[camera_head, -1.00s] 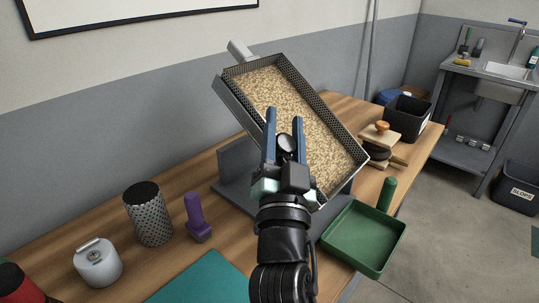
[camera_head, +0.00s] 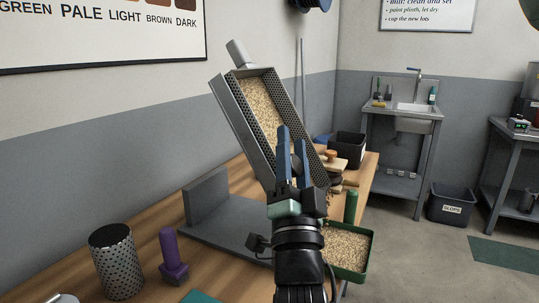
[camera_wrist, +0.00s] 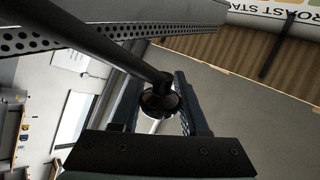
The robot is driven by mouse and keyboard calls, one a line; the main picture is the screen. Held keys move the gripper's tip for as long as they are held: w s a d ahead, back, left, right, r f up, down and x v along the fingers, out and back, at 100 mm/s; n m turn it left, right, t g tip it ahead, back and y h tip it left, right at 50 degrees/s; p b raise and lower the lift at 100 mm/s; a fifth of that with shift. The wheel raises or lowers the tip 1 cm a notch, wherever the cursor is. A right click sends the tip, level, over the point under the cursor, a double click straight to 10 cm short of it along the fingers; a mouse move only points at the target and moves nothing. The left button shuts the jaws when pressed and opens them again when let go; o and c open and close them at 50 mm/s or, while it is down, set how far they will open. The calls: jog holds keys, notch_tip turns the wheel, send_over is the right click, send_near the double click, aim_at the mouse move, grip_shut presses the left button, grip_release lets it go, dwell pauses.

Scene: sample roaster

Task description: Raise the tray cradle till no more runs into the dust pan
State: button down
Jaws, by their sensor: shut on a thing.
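The tray cradle (camera_head: 240,120) is a grey perforated tray, steeply tilted, its low end toward the lower right. Tan grains (camera_head: 262,105) lie inside it. The green dust pan (camera_head: 366,262) stands below that low end and holds a broad layer of tan grains. Some grains show between the cradle's low end and the pan, partly hidden by my arm. My gripper (camera_head: 292,142) is in front of the cradle. In the wrist view, its fingers (camera_wrist: 160,92) are shut on a round black knob (camera_wrist: 160,101) on a dark rod (camera_wrist: 100,45).
A grey stand (camera_head: 207,196) is under the cradle on the wooden table. A perforated cylinder (camera_head: 116,262) and a purple-handled tool (camera_head: 170,252) stand at left. A black bin (camera_head: 347,147) and wooden pieces (camera_head: 335,163) are behind. A sink and slops bin (camera_head: 451,204) are farther right.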

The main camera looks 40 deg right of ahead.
jog(key=shift+s+d+f+g+h, duration=0.2)
jog(key=shift+g+h, duration=0.1)
jog(key=shift+h, duration=0.1)
jog(key=shift+r, duration=0.1)
jog(key=shift+c, duration=2.2)
grip_release()
jog(key=shift+a, duration=0.1)
jog(key=b+v, duration=0.6)
jog(key=v, duration=0.7)
jog(key=shift+b, duration=0.35)
jog(key=shift+r, duration=0.1)
